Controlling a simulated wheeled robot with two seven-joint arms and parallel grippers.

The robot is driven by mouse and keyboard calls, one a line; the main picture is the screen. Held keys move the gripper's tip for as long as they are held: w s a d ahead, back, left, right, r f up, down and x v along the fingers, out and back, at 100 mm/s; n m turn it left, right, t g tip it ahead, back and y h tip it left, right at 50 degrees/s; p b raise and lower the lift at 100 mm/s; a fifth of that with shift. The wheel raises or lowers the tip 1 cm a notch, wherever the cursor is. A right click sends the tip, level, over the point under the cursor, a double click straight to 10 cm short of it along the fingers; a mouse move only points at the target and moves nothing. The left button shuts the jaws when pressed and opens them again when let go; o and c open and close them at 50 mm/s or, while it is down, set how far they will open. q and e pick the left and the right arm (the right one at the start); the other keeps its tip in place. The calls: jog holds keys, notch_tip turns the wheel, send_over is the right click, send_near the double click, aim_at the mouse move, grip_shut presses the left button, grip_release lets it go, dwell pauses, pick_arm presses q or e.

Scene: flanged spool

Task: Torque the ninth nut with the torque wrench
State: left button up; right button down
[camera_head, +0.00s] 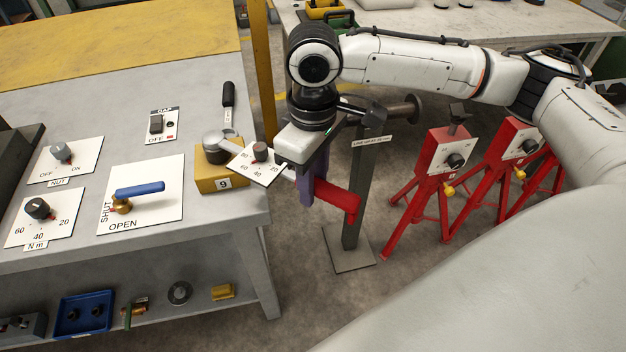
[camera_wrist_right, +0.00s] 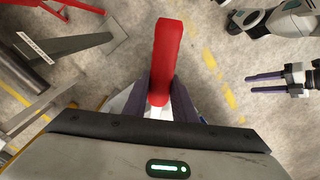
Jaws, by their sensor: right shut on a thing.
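The torque wrench's red handle (camera_head: 340,198) is between the purple fingers of my right gripper (camera_head: 316,186), which is shut on it. The handle also shows in the right wrist view (camera_wrist_right: 166,55). A grey bar runs left from the gripper, past a small dial plate (camera_head: 268,174), to a round metal head (camera_head: 216,144) over the yellow block marked 9 (camera_head: 219,184). The ninth nut itself is hidden, and I cannot tell whether the head sits on it. My left gripper (camera_wrist_right: 250,84) shows at the right of the right wrist view, open and empty.
A black-handled tool (camera_head: 228,94) lies behind the yellow block. The bench (camera_head: 190,104) carries a blue-levered valve plate (camera_head: 140,195), a nut switch (camera_head: 64,154) and an N m dial (camera_head: 40,210). A grey post (camera_head: 352,190) and red stands (camera_head: 432,170) stand right of it.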

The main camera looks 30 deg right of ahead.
jog(key=shift+s+a+r+m, duration=0.1)
jog(key=shift+s+a+m, duration=0.25)
jog(key=shift+a, duration=0.45)
jog(key=shift+s+a+m, duration=0.2)
jog(key=shift+a+m, duration=0.25)
jog(key=shift+a, duration=0.3)
jog(key=shift+s+a+r+m, duration=0.1)
jog(key=shift+s+a+m, duration=0.25)
jog(key=shift+a, duration=0.45)
jog(key=shift+w, duration=0.1)
jog(key=shift+s+a+m, duration=0.2)
jog(key=shift+a+m, duration=0.45)
jog(key=shift+a, duration=0.55)
jog(key=shift+s+a+m, duration=0.15)
jog(key=shift+a+m, duration=0.45)
jog(key=shift+a, duration=0.6)
jog(key=a+m, duration=0.2)
jog(key=a, duration=0.2)
jog(key=shift+w+a, duration=0.15)
jog(key=shift+a, duration=0.25)
